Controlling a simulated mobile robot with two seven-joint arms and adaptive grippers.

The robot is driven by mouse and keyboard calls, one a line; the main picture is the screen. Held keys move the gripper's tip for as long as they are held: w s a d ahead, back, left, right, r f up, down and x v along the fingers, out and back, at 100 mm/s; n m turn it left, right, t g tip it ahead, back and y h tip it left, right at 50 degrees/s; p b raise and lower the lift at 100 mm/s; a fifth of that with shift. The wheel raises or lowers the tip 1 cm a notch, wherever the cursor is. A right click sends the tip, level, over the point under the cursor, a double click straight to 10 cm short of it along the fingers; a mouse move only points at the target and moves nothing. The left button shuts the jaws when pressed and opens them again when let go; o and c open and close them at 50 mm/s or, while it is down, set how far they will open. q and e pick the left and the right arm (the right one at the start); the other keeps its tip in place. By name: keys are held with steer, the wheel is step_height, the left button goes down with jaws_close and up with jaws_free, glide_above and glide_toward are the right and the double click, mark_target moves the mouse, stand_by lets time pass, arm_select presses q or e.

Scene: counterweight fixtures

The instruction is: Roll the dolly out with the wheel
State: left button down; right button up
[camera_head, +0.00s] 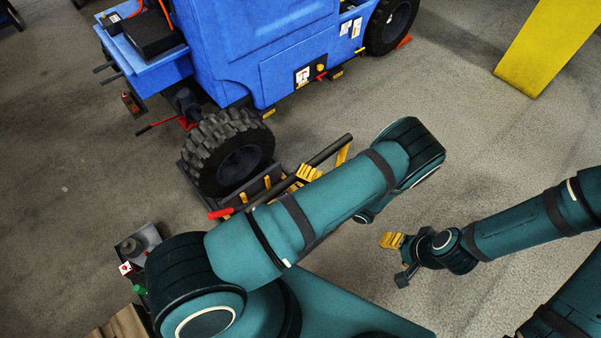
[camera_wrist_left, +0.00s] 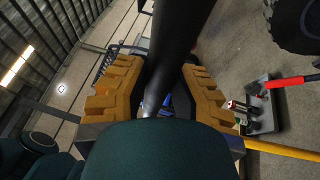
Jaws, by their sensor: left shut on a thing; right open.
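The big black wheel (camera_head: 212,140) stands upright at the front of the blue vehicle, over the dolly. The dolly (camera_head: 272,180) is a low dark frame with yellow parts and a red-tipped lever (camera_head: 221,213). My left gripper (camera_head: 308,172) is shut on the dolly's dark bar (camera_head: 333,149). In the left wrist view the bar (camera_wrist_left: 178,45) runs between the ribbed yellow fingers (camera_wrist_left: 160,88). The wheel's edge (camera_wrist_left: 292,22) shows there at top right. My left arm hides part of the dolly. My right gripper (camera_head: 398,258) is open and empty, low over the floor at right.
The blue vehicle (camera_head: 250,45) fills the top centre, with a red jack handle (camera_head: 155,125) beside it. A grey tray (camera_head: 140,245) with small items stands at lower left. A yellow post (camera_head: 548,45) stands at top right. Floor right of the dolly is clear.

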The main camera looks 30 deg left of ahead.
arm_select(q)
steer(key=c, duration=0.7)
jaws_free()
steer(key=shift+w+r, duration=0.15)
steer(key=shift+r, duration=0.05)
steer(key=shift+c, duration=0.2)
steer(key=shift+f, duration=0.1)
steer(key=shift+d, duration=0.15)
steer(key=d+f, duration=0.1)
steer(key=d, duration=0.6)
steer(key=shift+f, duration=0.15)
